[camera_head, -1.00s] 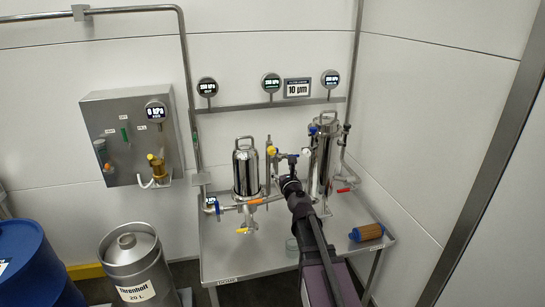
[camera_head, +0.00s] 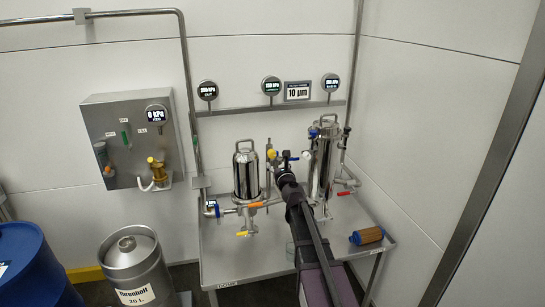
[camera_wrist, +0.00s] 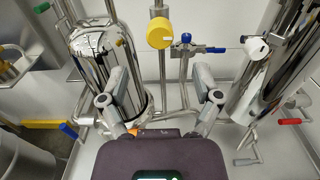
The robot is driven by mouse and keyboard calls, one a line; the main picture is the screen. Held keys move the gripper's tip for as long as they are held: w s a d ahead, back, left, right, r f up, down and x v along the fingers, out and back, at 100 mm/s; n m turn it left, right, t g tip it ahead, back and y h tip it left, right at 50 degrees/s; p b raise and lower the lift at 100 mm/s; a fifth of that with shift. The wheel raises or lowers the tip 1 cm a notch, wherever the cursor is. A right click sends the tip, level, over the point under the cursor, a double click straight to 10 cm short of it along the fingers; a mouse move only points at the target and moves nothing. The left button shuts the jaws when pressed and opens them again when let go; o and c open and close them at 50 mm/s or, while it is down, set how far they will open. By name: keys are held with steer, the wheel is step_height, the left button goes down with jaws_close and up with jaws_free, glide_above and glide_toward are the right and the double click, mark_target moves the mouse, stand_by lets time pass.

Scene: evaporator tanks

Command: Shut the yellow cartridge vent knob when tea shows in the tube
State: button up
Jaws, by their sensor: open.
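My gripper (camera_wrist: 160,84) is open and empty. Its fingers spread either side of the pipe in the picture, with the knob above and beyond them; no contact shows. In the head view my gripper (camera_head: 286,166) is between the two housings. I cannot make out tea in a tube.
A blue-handled valve (camera_wrist: 187,41) is just right of the knob. A yellow handle (camera_wrist: 44,124) is at left.

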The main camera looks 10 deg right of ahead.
mark_target(273, 155)
steer(key=w, duration=0.7)
steer(key=shift+w, duration=0.2)
jaws_close()
